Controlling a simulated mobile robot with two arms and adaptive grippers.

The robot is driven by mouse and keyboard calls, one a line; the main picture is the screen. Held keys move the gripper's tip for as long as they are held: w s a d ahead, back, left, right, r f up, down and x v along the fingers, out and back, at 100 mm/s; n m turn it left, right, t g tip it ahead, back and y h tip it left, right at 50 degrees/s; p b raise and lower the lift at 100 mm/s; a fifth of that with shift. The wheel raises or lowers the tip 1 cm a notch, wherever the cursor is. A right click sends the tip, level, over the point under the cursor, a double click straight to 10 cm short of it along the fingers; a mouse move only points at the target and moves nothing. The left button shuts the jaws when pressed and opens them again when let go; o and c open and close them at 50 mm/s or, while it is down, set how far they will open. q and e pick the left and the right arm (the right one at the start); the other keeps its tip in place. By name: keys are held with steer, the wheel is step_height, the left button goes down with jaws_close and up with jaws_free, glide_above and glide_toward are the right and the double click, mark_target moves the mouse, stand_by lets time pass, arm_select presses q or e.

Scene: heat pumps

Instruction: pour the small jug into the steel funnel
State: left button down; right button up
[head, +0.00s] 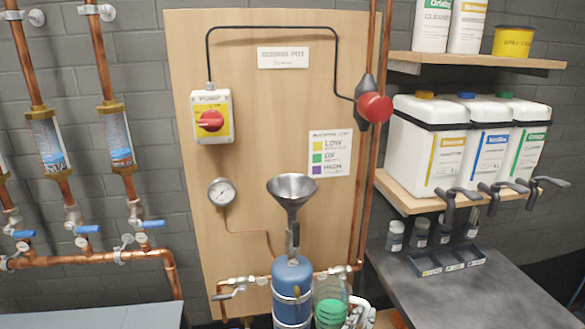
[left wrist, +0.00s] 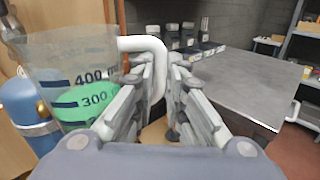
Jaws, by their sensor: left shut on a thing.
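The steel funnel (head: 291,190) stands upright above the blue pot (head: 292,275), mouth upward. The small jug (head: 330,300) is clear with green liquid in it, right of the blue pot and below the funnel's rim. In the left wrist view the jug (left wrist: 70,75) shows 400 and 300 marks and looks roughly upright. My left gripper (head: 358,312) is shut on the jug's white handle (left wrist: 150,46). Its fingers (left wrist: 158,85) stand on both sides of the handle. The jug's base is cut off in the head view. My right gripper is not in view.
A wooden panel (head: 180,60) behind carries a pump switch (head: 211,117), gauge (head: 222,192) and red knob (head: 374,107). Copper pipes (head: 372,200) run right of the funnel. A grey bench (head: 480,290) and shelf with white canisters (head: 430,145) stand at right. Space above the jug looks clear.

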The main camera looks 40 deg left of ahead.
arm_select(q)
steer(key=w+a+r+n+y+p, duration=0.1)
steer(key=w+a+r+y+p, duration=0.1)
steer(key=w+r+p, duration=0.4)
steer(key=w+a+r+n+g+y+p, duration=0.1)
steer(key=w+a+r+p, duration=0.4)
steer(key=w+r, duration=0.7)
steer(key=shift+w+a+r+y+p, duration=0.2)
steer(key=shift+w+r+y+p, duration=0.25)
steer(key=shift+w+y, duration=0.45)
steer(key=shift+r+n, duration=0.1)
steer(key=shift+n, duration=0.2)
